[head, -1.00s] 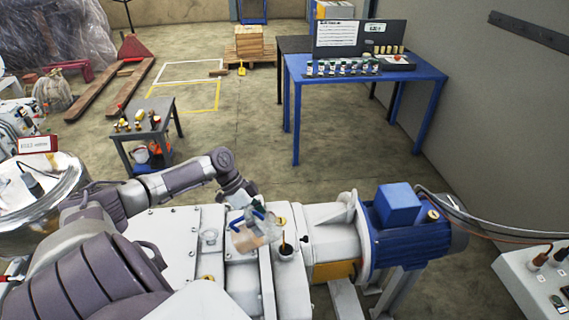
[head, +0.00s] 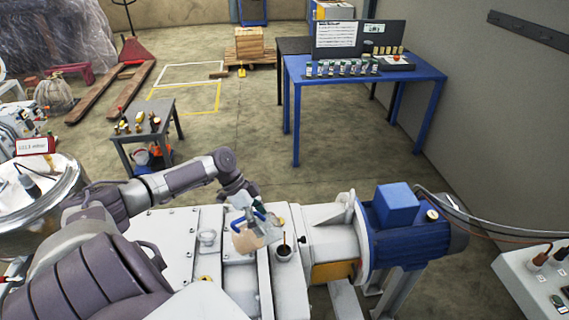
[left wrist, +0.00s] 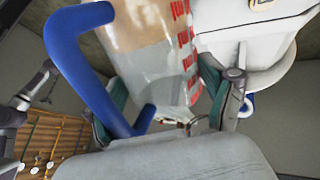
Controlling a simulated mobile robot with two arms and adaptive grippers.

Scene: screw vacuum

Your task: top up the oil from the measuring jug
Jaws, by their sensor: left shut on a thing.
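My left gripper (head: 260,210) is shut on the measuring jug (head: 247,239), a clear jug with a blue handle and light-brown oil in it. The jug is tilted to the right above the pump's white body. A thin brown stream stands between its lip and the round filler opening (head: 284,254), which looks dark inside. In the left wrist view the jug (left wrist: 150,60) shows red markings, with green-padded fingers (left wrist: 170,115) on both sides of its lower part and the blue handle at left. My right gripper is not in view.
The pump's blue motor (head: 400,235) stands right of the filler opening. A grey side table (head: 150,107) and a blue workbench (head: 345,72) stand behind, with clear floor between.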

